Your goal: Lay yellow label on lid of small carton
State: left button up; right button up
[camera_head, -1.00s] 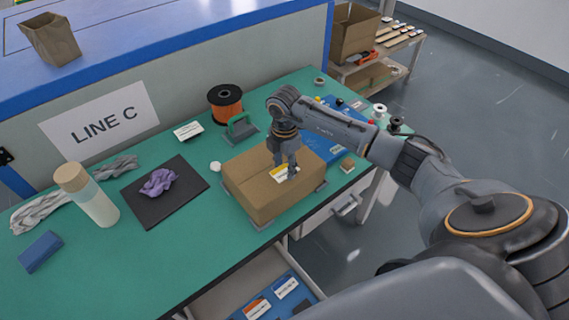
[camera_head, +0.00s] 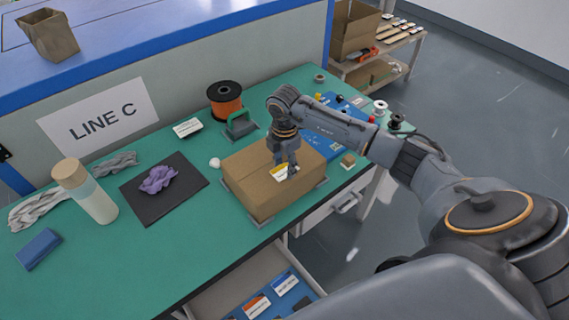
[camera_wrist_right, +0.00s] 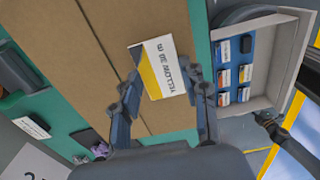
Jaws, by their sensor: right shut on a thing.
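The small carton (camera_head: 245,180) is a closed brown box on the green bench. My right gripper (camera_head: 285,170) points down over the middle of its lid. In the head view only a bit of the label (camera_head: 279,171) shows by the fingers. I cannot tell whether it touches the lid. My left gripper is not in view.
A blue board (camera_head: 320,143) lies behind my right arm. A dark mat (camera_head: 150,202) with a purple cloth and a bottle (camera_head: 87,192) are to the left. An open drawer (camera_wrist_right: 277,60) holds several labels.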

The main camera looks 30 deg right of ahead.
jog(key=shift+f, duration=0.15)
jog(key=o, duration=0.8)
notch_tip(320, 180, up, 12)
jog(key=shift+r, duration=0.1)
dwell(0.8)
